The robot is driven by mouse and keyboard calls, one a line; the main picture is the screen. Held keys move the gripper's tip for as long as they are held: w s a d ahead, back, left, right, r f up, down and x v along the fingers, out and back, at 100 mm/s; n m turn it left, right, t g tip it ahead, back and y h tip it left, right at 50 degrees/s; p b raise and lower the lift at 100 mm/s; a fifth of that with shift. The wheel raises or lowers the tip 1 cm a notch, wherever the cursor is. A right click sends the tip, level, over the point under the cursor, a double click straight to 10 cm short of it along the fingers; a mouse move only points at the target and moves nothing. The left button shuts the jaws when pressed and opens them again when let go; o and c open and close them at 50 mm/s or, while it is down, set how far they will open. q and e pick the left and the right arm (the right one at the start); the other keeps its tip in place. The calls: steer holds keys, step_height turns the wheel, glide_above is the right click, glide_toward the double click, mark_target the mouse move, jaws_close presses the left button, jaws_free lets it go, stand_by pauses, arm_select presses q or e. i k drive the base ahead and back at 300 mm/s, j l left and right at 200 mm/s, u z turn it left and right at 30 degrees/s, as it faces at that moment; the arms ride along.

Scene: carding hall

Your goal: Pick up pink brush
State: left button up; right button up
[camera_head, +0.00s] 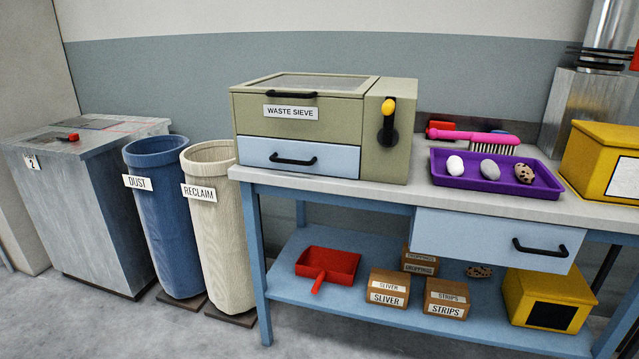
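The pink brush (474,137) lies on the grey tabletop at the back, behind the purple tray (444,177). Its pink handle points left and its pale bristles face down and to the right. Its lower edge is partly hidden by the tray's back rim. A red object (441,125) sits just behind its handle end. Neither of my grippers shows in the head view.
The tray holds a white, a grey and a spotted egg-like piece. A waste sieve (297,133) stands left of the brush, a yellow box (597,150) right. A drawer front (490,240) is below the tabletop. Dust (162,220) and reclaim (222,240) bins stand left.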

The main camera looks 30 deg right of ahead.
mark_target(501, 145)
steer(key=z, duration=2)
